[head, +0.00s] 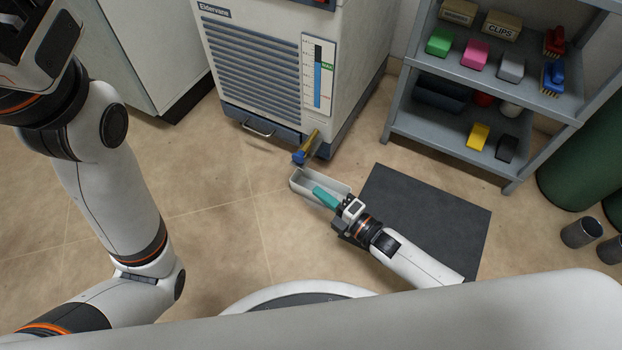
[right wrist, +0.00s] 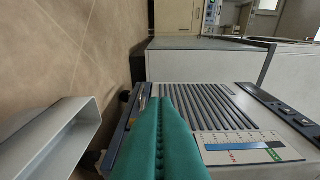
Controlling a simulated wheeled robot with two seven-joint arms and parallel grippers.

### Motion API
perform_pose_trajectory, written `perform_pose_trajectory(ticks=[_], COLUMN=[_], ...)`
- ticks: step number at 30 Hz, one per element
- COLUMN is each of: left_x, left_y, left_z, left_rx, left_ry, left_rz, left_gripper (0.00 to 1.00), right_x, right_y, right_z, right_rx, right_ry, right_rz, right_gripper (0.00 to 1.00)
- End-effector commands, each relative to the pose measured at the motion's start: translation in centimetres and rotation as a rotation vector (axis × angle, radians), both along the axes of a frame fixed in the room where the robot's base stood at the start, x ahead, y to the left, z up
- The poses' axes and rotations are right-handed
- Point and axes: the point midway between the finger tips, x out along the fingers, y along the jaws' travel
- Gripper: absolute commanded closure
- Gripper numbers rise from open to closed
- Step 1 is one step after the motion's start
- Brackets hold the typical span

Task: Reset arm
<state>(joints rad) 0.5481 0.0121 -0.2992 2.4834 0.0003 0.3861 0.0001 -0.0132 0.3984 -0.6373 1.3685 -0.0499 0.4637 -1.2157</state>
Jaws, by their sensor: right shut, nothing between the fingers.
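My right gripper (head: 325,197) is over the pale grey open tray (head: 297,184) on the floor in the head view. Its teal fingers lie side by side, shut and empty, in the right wrist view (right wrist: 160,140). The tray's open end (right wrist: 88,125) shows left of the fingers there. My left arm (head: 110,190) is raised along the left side of the head view; its fingers do not show.
A chiller cabinet (head: 255,70) stands ahead, with a level gauge (head: 318,75) and a brass drain with blue handle (head: 299,157) near the tray. A dark mat (head: 440,215) lies right. A shelf rack (head: 440,130) and green cylinders (head: 580,170) stand farther right. Floor is clear left.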

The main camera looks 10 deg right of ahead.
Motion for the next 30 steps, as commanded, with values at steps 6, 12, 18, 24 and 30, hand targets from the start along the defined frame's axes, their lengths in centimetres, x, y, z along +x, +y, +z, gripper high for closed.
perform_pose_trajectory(ticks=[6, 12, 18, 24, 30], left_x=[0.5, 0.5, 0.4, 0.5, 2.2], left_y=[0.0, 0.0, 0.0, 0.0, 0.1], left_z=[-0.1, -0.2, -0.2, -0.1, -0.2], left_rx=[0.000, 0.000, 0.000, 0.001, -0.002], left_ry=[0.018, 0.017, 0.017, 0.020, 0.087], left_rz=[0.000, -0.001, -0.001, 0.000, -0.003], left_gripper=[0.15, 0.15, 0.15, 0.15, 0.15], right_x=[-1.0, -1.0, -1.0, -1.0, -1.5], right_y=[-0.8, -0.8, -0.8, -0.5, 2.0], right_z=[0.0, 0.0, 0.0, 0.7, 9.8], right_rx=[-0.001, -0.001, -0.001, 0.018, 0.285], right_ry=[0.000, -0.001, -0.001, -0.003, -0.018], right_rz=[0.001, 0.001, 0.001, 0.002, 0.027], right_gripper=[1.00, 1.00, 1.00, 1.00, 1.00])
